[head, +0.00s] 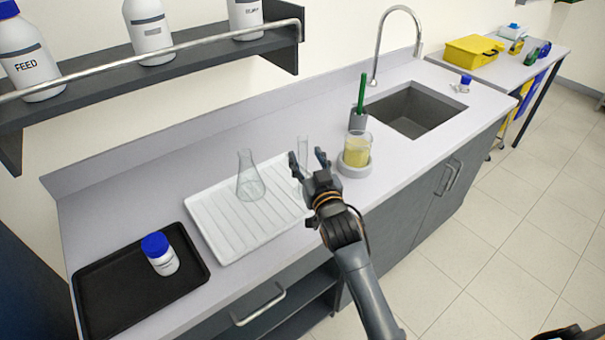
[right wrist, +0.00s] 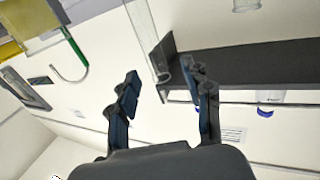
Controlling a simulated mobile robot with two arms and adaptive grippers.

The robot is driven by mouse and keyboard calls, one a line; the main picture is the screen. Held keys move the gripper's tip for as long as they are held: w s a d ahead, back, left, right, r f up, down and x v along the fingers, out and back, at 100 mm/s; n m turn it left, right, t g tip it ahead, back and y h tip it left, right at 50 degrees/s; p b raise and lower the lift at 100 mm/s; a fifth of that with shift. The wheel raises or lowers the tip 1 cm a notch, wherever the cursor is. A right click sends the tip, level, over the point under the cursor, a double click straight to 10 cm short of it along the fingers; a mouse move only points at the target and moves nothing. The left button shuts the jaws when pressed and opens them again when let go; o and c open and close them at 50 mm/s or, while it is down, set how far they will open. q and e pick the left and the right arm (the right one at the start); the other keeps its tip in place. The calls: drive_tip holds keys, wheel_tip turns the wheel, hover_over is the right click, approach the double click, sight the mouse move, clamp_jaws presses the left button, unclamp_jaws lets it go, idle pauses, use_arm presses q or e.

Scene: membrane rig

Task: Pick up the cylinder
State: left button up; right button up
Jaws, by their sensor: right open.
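The cylinder (head: 303,147) is a slim, clear glass vessel standing upright at the right end of the white ribbed drain tray (head: 215,232). Its lower part is hidden behind my right gripper (head: 307,160) in the head view. The gripper is open and empty, with its two fingers pointing toward the cylinder. In the right wrist view, the cylinder (right wrist: 143,30) shows as a clear tube beyond the gap between the open fingertips (right wrist: 160,76). I see no contact between them. My left gripper is not in view.
A conical flask (head: 249,182) stands left of the cylinder on the tray. A beaker of yellow liquid (head: 357,150) on a round grey base stands close on the right, near a green-handled brush (head: 361,95). A black tray (head: 110,295) holds a blue-capped bottle (head: 161,255). A shelf (head: 170,62) overhangs.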

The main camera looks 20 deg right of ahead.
sight(304, 148)
drive_tip(key=shift+w+d+r+p, duration=0.1)
drive_tip(key=shift+w+r+p, duration=0.1)
drive_tip(key=shift+w+p, duration=0.3)
drive_tip(key=w+p, duration=0.1)
drive_tip(key=w, duration=0.2)
drive_tip(key=shift+w+d, duration=0.15)
drive_tip(key=shift+w+f, duration=0.15)
drive_tip(key=shift+w, duration=0.35)
clamp_jaws()
